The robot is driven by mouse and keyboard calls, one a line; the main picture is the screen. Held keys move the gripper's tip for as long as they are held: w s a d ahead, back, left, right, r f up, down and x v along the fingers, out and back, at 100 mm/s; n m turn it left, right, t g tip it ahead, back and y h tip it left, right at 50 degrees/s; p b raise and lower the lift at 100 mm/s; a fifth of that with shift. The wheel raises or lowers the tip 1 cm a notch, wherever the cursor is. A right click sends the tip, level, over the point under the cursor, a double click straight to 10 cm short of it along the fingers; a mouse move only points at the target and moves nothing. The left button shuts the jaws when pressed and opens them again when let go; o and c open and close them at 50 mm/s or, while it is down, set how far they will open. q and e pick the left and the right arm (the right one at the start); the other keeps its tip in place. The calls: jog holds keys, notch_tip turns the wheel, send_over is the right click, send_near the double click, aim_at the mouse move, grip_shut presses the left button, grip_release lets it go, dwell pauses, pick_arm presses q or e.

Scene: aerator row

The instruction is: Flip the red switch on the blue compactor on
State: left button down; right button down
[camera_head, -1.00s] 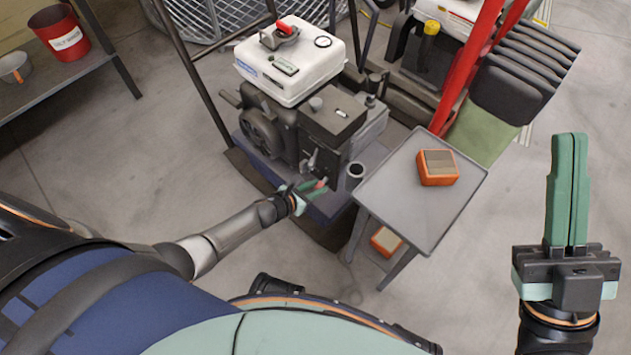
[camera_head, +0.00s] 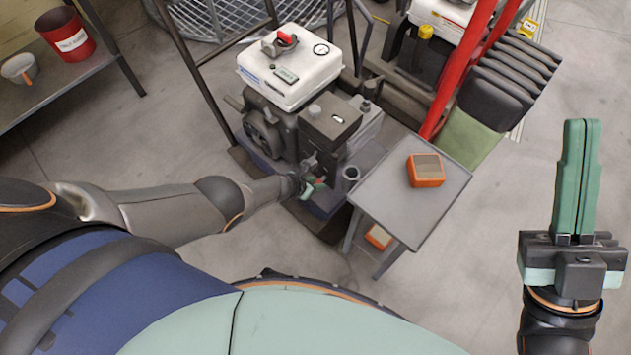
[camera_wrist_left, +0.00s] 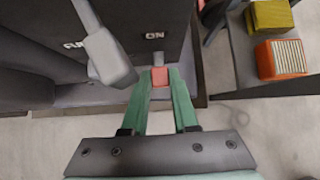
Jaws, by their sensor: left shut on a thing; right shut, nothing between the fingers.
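The compactor is a machine with a white tank, dark engine and dark blue base (camera_head: 330,198), standing left of the grey side table in the head view. My left gripper (camera_head: 312,187) is at its near face, low down. In the left wrist view the red switch (camera_wrist_left: 160,76) lies between my green fingertips, and they are shut on it. An "ON" label (camera_wrist_left: 154,35) shows on the dark panel beyond the switch. A grey lever (camera_wrist_left: 108,52) hangs just left of the fingers. My right gripper (camera_head: 578,125) is shut and empty, raised at the right.
The grey side table (camera_head: 440,195) with an orange box (camera_head: 426,170) stands right of the compactor. Another machine with a red frame (camera_head: 462,75) is behind. A shelf with a red bucket (camera_head: 65,35) is at the far left. The floor at left is clear.

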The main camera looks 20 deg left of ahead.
pick_arm(q)
jog(key=c, duration=0.7)
grip_release()
